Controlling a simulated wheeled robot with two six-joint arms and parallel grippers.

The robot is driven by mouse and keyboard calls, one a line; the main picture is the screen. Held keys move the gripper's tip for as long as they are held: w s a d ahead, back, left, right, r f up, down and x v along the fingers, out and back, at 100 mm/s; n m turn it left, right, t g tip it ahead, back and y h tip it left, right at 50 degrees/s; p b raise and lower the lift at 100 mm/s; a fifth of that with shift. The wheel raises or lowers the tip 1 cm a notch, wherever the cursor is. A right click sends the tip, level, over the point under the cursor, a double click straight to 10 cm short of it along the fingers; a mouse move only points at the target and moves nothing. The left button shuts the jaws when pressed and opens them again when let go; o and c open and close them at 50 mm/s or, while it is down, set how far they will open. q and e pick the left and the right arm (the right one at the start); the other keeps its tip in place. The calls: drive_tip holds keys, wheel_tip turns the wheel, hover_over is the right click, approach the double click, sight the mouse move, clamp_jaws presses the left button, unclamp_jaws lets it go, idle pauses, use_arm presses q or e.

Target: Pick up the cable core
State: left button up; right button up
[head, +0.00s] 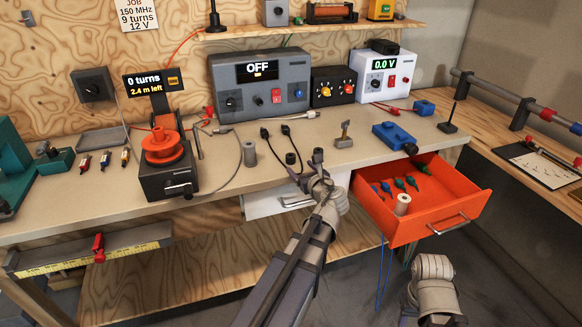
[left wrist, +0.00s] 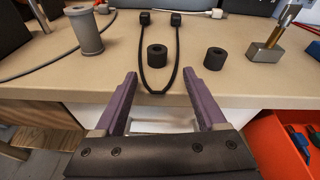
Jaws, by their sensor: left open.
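Two short black ring cores stand on the workbench near its front edge. One core (head: 291,158) stands within the loop of a black cable (left wrist: 154,88); it also shows in the left wrist view (left wrist: 157,57). The other core (head: 318,155) stands to its right, also in the left wrist view (left wrist: 215,58). I cannot tell which is the cable core. My left gripper (left wrist: 160,76) is open and empty, its fingers pointing at the bench edge, with the looped core ahead between them and apart from it. My right gripper is out of view.
A grey spool (left wrist: 85,30) stands left of the cores, and a brass-stemmed block (left wrist: 263,52) stands right. An open orange drawer (head: 400,222) juts out at right. The winder (head: 165,165) stands left. Power boxes line the back.

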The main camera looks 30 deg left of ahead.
sight(292, 160)
use_arm(q)
drive_tip(key=shift+m, duration=0.7)
drive_tip(key=shift+a+r+b+x, duration=0.15)
drive_tip(key=shift+b+x, duration=0.45)
drive_tip(key=shift+x, duration=1.65)
drive_tip(key=shift+a+r+b+x, duration=0.15)
drive_tip(key=shift+b+x, duration=0.4)
drive_tip(key=shift+x, duration=1.7)
drive_tip(key=shift+s+d+y, duration=0.15)
drive_tip(key=shift+s+y, duration=0.1)
drive_tip(key=shift+y, duration=0.05)
clamp_jaws()
